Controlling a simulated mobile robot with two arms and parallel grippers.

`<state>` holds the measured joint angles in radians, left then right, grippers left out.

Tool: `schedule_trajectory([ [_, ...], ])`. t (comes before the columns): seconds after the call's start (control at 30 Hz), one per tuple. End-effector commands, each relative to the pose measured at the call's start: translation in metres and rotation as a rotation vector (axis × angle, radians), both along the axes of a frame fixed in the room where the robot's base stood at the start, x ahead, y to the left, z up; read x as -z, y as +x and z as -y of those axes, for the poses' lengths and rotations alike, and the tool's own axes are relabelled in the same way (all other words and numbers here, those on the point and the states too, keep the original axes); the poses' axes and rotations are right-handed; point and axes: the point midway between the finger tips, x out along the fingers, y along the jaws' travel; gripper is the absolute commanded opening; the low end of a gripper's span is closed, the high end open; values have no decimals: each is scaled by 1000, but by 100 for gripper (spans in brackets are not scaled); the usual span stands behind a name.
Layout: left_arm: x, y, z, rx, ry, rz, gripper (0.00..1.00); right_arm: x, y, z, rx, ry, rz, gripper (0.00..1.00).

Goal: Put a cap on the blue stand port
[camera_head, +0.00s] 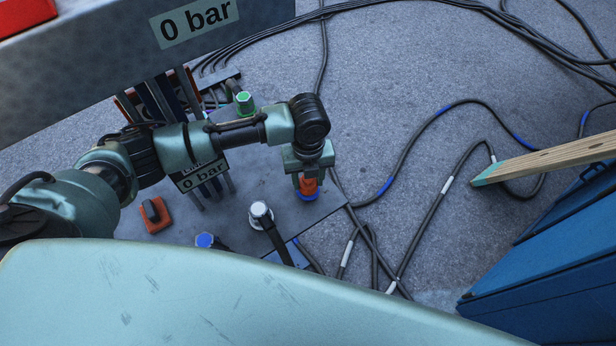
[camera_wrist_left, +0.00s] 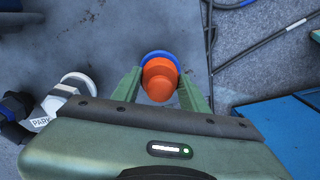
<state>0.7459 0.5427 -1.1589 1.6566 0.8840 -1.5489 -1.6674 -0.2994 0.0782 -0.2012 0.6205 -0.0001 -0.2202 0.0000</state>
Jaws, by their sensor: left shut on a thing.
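My left gripper (camera_head: 309,176) points down at the right side of the grey stand plate (camera_head: 190,230). It is shut on an orange cap (camera_head: 308,186), which also shows between the two green fingers in the left wrist view (camera_wrist_left: 159,82). A blue ring (camera_head: 306,196), apparently the blue stand port, lies directly under the cap. In the left wrist view the blue ring (camera_wrist_left: 157,55) shows around the cap's far edge. I cannot tell whether the cap is seated on it or just above. My right gripper is not in view.
A white-topped fitting (camera_head: 261,211) with a black lever stands left of the cap, labelled PARK in the wrist view. A blue-topped fitting (camera_head: 205,240), a green one (camera_head: 244,103) and a red block (camera_head: 154,214) are nearby. Cables (camera_head: 430,215) and a blue crate (camera_head: 560,250) lie right.

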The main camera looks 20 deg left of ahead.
Motion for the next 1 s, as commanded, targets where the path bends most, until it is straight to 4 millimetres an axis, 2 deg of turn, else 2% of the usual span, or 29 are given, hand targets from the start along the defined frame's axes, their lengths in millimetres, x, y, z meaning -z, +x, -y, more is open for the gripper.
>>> schedule_trajectory([
  [0.27,-1,0,0,0,1,0,0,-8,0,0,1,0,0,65],
  [0.73,6,0,0,0,0,0,0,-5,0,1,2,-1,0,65],
  [0.77,6,0,0,0,0,0,52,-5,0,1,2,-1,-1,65],
  [0.8,6,0,0,0,0,0,63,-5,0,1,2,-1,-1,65],
  [0.83,6,0,0,0,0,0,69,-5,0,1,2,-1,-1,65],
  [1.0,5,0,0,0,0,0,69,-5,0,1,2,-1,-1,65],
])
